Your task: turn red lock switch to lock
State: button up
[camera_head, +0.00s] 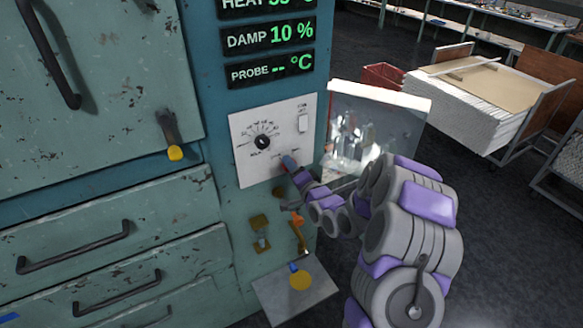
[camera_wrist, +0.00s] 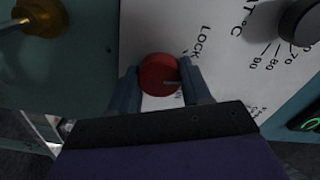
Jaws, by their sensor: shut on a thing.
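The red lock switch (camera_wrist: 158,75) is a round red knob on a pale control plate (camera_head: 250,118), seen in the wrist view. A light pointer line on its face points right in that view. The printed word LOCK (camera_wrist: 201,42) is above and right of the knob. Another label is mostly hidden by a finger. My gripper (camera_wrist: 160,70) is shut on the knob, with one dark blue finger on each side. In the head view my gripper (camera_head: 289,163) is at the plate's lower right part and hides the knob.
An open clear cover (camera_head: 362,125) stands right of the plate. Below are brass fittings (camera_head: 259,230) and a small grey shelf (camera_head: 318,287). Drawers fill the left.

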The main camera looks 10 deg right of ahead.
jog(key=n, duration=0.3)
jog(key=f+n, duration=0.1)
jog(key=n, duration=0.2)
jog(key=shift+s+n, duration=0.15)
jog(key=shift+n, duration=0.15)
dwell(0.5)
jog(key=o, duration=1.1)
jog(key=shift+r, duration=0.25)
jog(key=shift+c, duration=0.2)
jog(key=p+v, duration=1.1)
jog(key=v, duration=0.6)
